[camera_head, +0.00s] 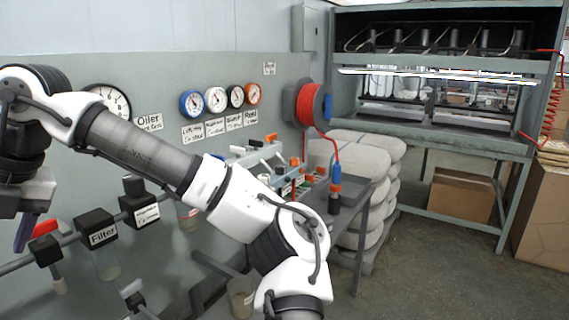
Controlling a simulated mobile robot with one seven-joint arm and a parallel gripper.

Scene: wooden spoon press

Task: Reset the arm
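My arm crosses the picture from the bottom centre to the left edge, in front of the wall panel. My gripper (25,233) hangs down at the far left, partly cut off by the picture edge. One dark purple finger shows, and I cannot tell whether the gripper is open or shut. It hangs close in view to a red-handled valve (44,228); I cannot tell whether they touch. No held object shows.
Pipes with black blocks labelled Filter (97,228) run along the lower left. Gauges (216,100) and a red hose reel (307,103) are on the wall. A grey workbench (342,200), stacked sacks (362,160) and a press (440,130) stand right. Floor is clear at lower right.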

